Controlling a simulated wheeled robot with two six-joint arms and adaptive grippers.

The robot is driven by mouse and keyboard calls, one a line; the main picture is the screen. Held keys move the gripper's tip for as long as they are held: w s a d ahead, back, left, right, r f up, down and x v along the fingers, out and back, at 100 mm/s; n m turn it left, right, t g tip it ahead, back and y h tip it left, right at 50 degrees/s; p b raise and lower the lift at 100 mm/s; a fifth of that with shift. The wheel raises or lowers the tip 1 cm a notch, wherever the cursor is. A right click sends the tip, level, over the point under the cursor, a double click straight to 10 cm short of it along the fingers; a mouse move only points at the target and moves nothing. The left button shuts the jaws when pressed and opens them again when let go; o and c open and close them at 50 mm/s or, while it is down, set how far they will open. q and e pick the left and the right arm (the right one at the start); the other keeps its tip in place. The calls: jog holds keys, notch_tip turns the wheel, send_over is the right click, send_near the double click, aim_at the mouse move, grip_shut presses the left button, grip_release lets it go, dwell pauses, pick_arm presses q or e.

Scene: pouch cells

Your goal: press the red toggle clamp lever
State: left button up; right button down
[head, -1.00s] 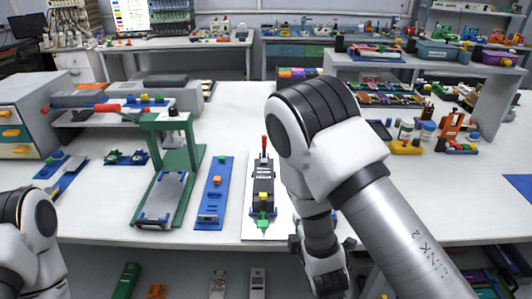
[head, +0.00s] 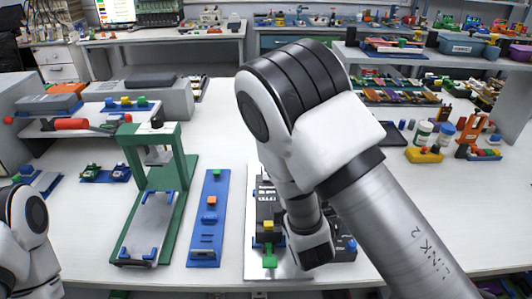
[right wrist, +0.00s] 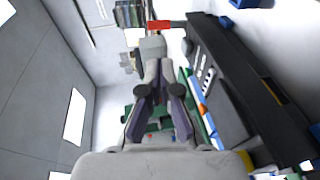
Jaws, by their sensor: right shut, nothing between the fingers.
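My right gripper (right wrist: 158,68) is shut and empty, with its fingertips together in the right wrist view. A red piece (right wrist: 160,24) shows just past the fingertips, likely the red lever's grip; I cannot tell if they touch. In the head view, my right arm hides the red lever and its own gripper. The dark clamp fixture (head: 265,208), with a yellow block and a green part at its front, stands on a pale plate (head: 253,262), partly behind my right wrist. My left arm shows at the left edge, but its gripper is out of view.
A blue strip fixture (head: 208,230) and a green press frame (head: 182,195) stand left of the clamp. A red-handled tool (head: 72,124) lies on the left shelf. Bottles (head: 423,133) and a yellow part (head: 424,155) stand at the right.

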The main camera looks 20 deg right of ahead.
pick_arm(q)
jog(key=shift+s+r+p, duration=0.2)
jog(key=shift+r+p, duration=1)
jog(key=shift+r, duration=0.05)
pick_arm(e)
jog(key=w, duration=0.4)
jog(key=w+f, duration=0.1)
jog(key=w, duration=0.4)
jog(key=w+d+f, duration=0.1)
jog(key=w, duration=0.3)
jog(key=shift+w, duration=0.15)
pick_arm(q)
jog(key=shift+r, duration=0.15)
